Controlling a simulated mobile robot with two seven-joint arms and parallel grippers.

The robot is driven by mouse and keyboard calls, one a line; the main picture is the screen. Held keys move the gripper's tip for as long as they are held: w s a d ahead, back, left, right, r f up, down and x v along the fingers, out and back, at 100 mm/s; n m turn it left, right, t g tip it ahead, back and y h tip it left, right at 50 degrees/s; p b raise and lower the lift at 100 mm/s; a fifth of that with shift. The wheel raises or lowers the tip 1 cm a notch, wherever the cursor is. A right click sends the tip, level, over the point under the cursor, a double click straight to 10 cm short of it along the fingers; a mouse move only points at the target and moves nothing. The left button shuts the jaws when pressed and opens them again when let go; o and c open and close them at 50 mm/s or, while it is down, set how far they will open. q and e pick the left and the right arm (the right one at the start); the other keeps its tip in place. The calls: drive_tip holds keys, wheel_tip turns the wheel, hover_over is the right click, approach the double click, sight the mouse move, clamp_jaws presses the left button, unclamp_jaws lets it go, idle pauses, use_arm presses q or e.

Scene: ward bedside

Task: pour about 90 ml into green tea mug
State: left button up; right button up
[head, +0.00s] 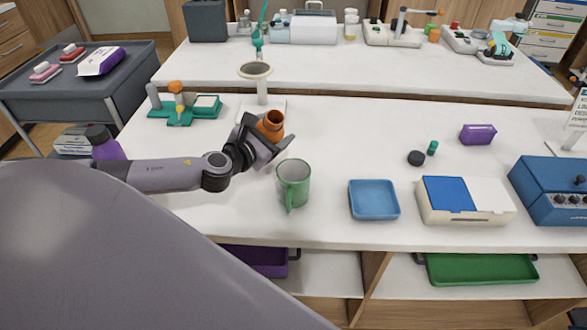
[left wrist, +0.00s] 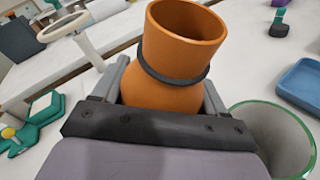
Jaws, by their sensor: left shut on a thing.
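The green tea mug (head: 294,184) stands upright on the white table in the head view, its handle toward the front. It shows in part at the lower right of the left wrist view (left wrist: 268,136), and the inside that shows looks pale and empty. My left gripper (head: 262,138) is shut on an orange-brown vessel (head: 271,124) with a dark ring round its neck. The vessel (left wrist: 183,45) is held behind and left of the mug, apart from it, and looks roughly upright or slightly tilted. Its contents are hidden. My right gripper is not in view.
A blue tray (head: 374,212) lies right of the mug, and a blue-and-white box (head: 430,213) farther right. A round-topped stand (head: 262,92) is behind the gripper. A green holder (head: 160,112) stands at the back left. The table between mug and purple box (head: 478,134) is mostly clear.

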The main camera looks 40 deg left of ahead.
sight(275, 119)
use_arm(q)
drive_tip(key=shift+s+d+r+m+t+b, duration=0.1)
drive_tip(key=shift+d+r+m+t+b, duration=0.25)
drive_tip(key=shift+r+m, duration=0.5)
drive_tip(key=shift+d+f+m+y, duration=0.1)
drive_tip(key=shift+f+m+y, duration=0.05)
drive_tip(key=shift+m+y, duration=0.15)
drive_tip(key=m+b, duration=0.1)
drive_tip(key=b, duration=0.1)
drive_tip(key=shift+f+t+b, duration=0.35)
drive_tip(key=shift+f+b, duration=0.05)
drive_tip(key=shift+a+r+m+t+b, duration=0.3)
drive_tip(key=shift+r+m+t+b, duration=0.15)
drive_tip(key=shift+m+b, duration=0.35)
drive_tip(key=m+b, duration=0.1)
drive_tip(key=m+t+b, duration=0.1)
drive_tip(key=shift+a+r+m+b, duration=0.2)
drive_tip(key=shift+r+m+b, duration=0.05)
drive_tip(key=shift+m+b, duration=0.1)
drive_tip(key=shift+r+m, duration=0.5)
drive_tip(key=shift+m, duration=0.1)
drive_tip(key=shift+d+r+t, duration=0.2)
drive_tip(key=shift+r+t, duration=0.05)
drive_tip(key=shift+d+r+m, duration=0.3)
drive_tip(key=shift+m, duration=0.5)
drive_tip(key=shift+f, duration=0.1)
